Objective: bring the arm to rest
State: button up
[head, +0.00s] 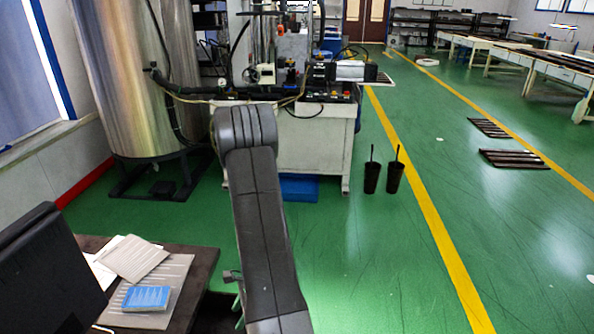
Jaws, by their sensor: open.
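My grey arm rises from the bottom middle of the head view, and its rounded upper joint stands in front of the white machine bench. My gripper does not show in this view, so its jaws and anything in them cannot be seen. No object held by the arm shows.
A dark desk (204,262) with papers and a blue booklet (147,298) stands at lower left, beside a black object (50,270). Behind are a large metal tank (145,80) and the white bench (318,145). Two dark containers (371,178) stand on the floor. The green floor at right is mostly clear.

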jog(key=x, duration=1.1)
notch_tip(320, 180, up, 4)
jog(key=p, duration=0.4)
jog(key=shift+a+f, duration=0.1)
jog(key=shift+f, duration=0.1)
notch_tip(320, 180, up, 11)
jog(key=p, duration=0.7)
jog(key=shift+w, duration=0.1)
